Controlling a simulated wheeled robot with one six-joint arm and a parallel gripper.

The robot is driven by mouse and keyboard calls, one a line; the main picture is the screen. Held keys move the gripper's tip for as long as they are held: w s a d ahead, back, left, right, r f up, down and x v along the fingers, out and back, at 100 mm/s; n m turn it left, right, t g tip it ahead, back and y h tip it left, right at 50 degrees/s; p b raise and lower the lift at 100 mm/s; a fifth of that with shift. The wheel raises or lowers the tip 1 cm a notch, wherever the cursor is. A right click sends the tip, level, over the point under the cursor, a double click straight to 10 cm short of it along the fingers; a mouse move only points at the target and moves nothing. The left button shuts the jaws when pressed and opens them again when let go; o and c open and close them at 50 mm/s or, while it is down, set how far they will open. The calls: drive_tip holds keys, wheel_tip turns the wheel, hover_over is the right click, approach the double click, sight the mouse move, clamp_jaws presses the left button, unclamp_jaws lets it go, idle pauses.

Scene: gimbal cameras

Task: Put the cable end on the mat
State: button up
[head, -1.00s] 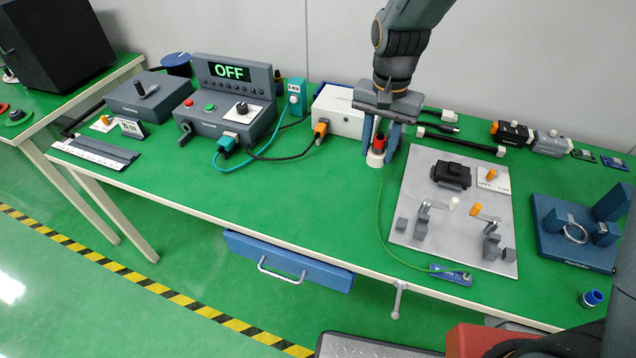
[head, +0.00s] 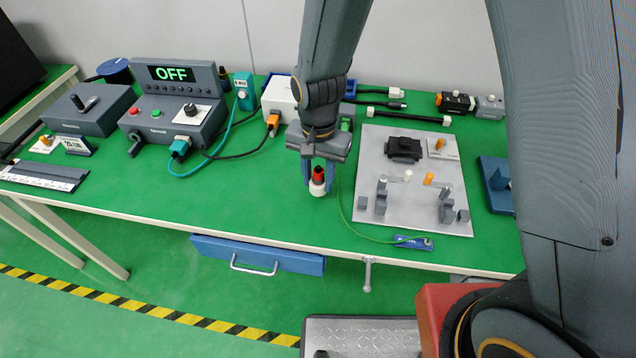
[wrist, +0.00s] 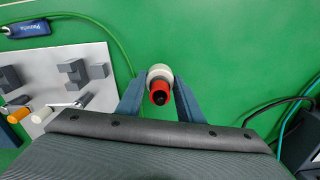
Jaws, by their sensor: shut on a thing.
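My gripper (head: 319,180) is shut on a small red piece with a white collar (head: 317,188), pointing down over the green bench top. The wrist view shows the red piece (wrist: 160,96) and white collar (wrist: 159,73) between the two blue fingers. I cannot tell whether it touches the bench. A thin green cable (head: 345,215) runs from a blue tag (head: 412,242) at the front edge up behind my gripper; its link to the held piece is unclear. The green bench top (head: 260,205) may be the mat; I see no separate one.
A grey plate (head: 375,150) with clamps stands right of my gripper. A white box (head: 280,95) with an orange plug (head: 272,122) is behind it. A control console (head: 175,110) reading OFF is to the left. The bench between console and gripper is mostly clear.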

sight(318, 186)
drive_tip(key=shift+f, duration=1.35)
drive_tip(key=o, duration=1)
drive_tip(key=shift+f, duration=0.15)
drive_tip(key=shift+c, duration=0.2)
wheel_tip(318, 186, up, 12)
drive_tip(key=shift+r+b, duration=0.2)
drive_tip(key=shift+b, duration=0.75)
drive_tip(key=s+d+r+n, duration=0.1)
drive_tip(key=s+d+n, duration=0.1)
drive_tip(key=d, duration=0.8)
drive_tip(key=s+d+r+n+t, duration=0.1)
drive_tip(key=s+d, duration=0.3)
drive_tip(key=d, duration=0.7)
drive_tip(key=shift+s+n, duration=0.15)
drive_tip(key=shift+n, duration=0.25)
